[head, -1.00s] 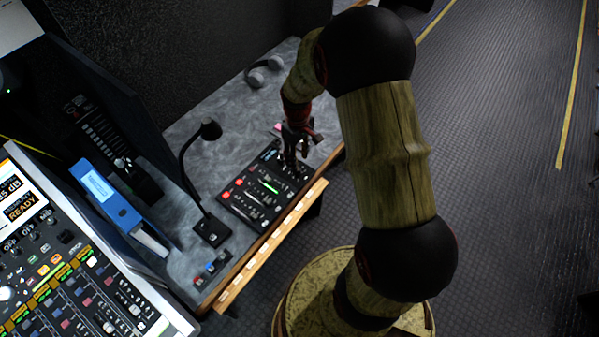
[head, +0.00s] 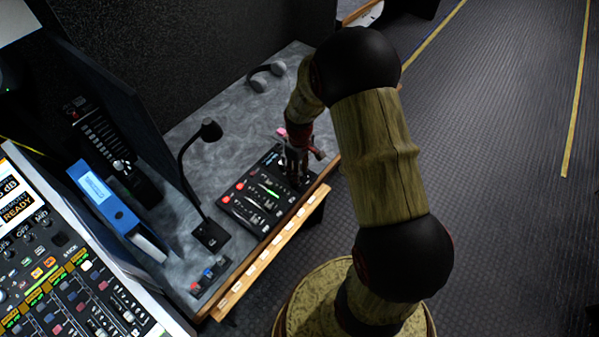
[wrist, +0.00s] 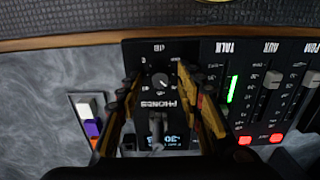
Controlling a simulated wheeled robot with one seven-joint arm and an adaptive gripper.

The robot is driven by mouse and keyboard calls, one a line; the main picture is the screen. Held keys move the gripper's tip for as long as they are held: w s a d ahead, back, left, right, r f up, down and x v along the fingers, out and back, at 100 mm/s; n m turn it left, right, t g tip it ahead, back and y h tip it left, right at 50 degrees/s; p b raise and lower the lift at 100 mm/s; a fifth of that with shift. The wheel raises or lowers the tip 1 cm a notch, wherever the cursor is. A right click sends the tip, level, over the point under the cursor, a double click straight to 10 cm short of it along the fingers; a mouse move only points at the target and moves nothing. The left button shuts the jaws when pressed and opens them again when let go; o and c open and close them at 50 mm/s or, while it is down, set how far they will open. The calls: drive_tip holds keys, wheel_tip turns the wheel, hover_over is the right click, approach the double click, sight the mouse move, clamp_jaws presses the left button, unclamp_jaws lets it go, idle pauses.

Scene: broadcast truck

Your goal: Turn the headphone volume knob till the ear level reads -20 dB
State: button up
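The black control panel (head: 243,211) lies on the grey desk near its front edge. In the wrist view it appears upside down, with a PHONES section holding a small dark round knob with a light pointer mark (wrist: 160,80). A small display with cyan digits (wrist: 170,141) sits below the PHONES label; it seems to show -30 dB, partly hidden. My gripper (wrist: 158,77) is open, one finger on each side of the knob; I cannot tell whether they touch it. In the head view my gripper (head: 296,172) is over the panel's right end, hiding the knob.
A gooseneck microphone (head: 185,165) stands left of the panel. Headphones (head: 266,75) lie at the desk's back. TALK and AUX faders (wrist: 270,85) adjoin the PHONES section. A blue binder (head: 105,200) stands at left.

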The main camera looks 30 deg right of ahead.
clamp_jaws()
idle(0.5)
